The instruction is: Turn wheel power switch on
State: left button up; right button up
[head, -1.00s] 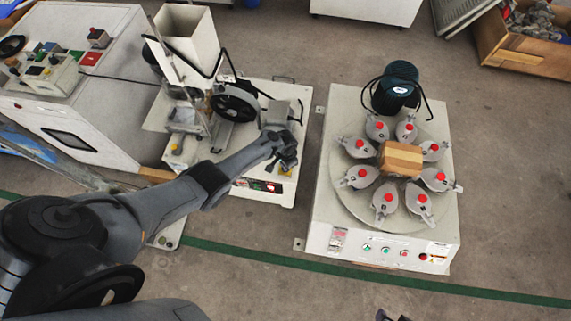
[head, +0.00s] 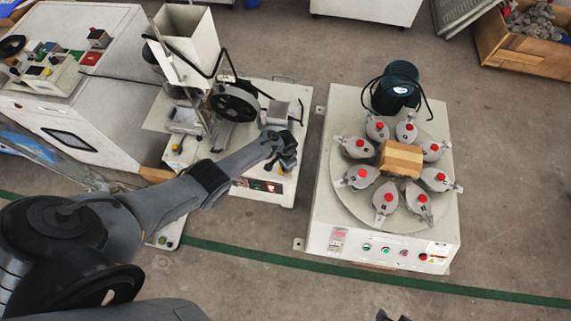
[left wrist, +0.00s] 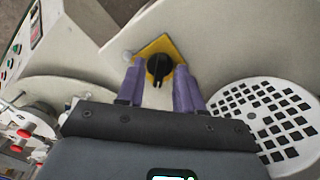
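The switch is a black rotary knob (left wrist: 160,68) on a yellow plate (left wrist: 150,48), on a pale machine surface in the left wrist view. My left gripper (left wrist: 160,80) has its two purple-grey fingers apart, one on each side of the knob. I cannot tell whether the fingers touch it. In the head view my left gripper (head: 286,162) is at the front right of the wheel machine (head: 293,92), and the knob is hidden by it. A small dark piece at the bottom edge of the head view may be my right gripper (head: 386,316); its fingers cannot be made out.
A black wheel (head: 236,103) and a tall hopper (head: 188,45) stand on the wheel machine. A perforated white disc (left wrist: 265,120) lies right of the knob.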

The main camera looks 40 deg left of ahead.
pick_arm(q)
notch_tip(320, 180, up, 11)
jog(key=p, duration=0.7)
jog(key=shift+f, duration=0.15)
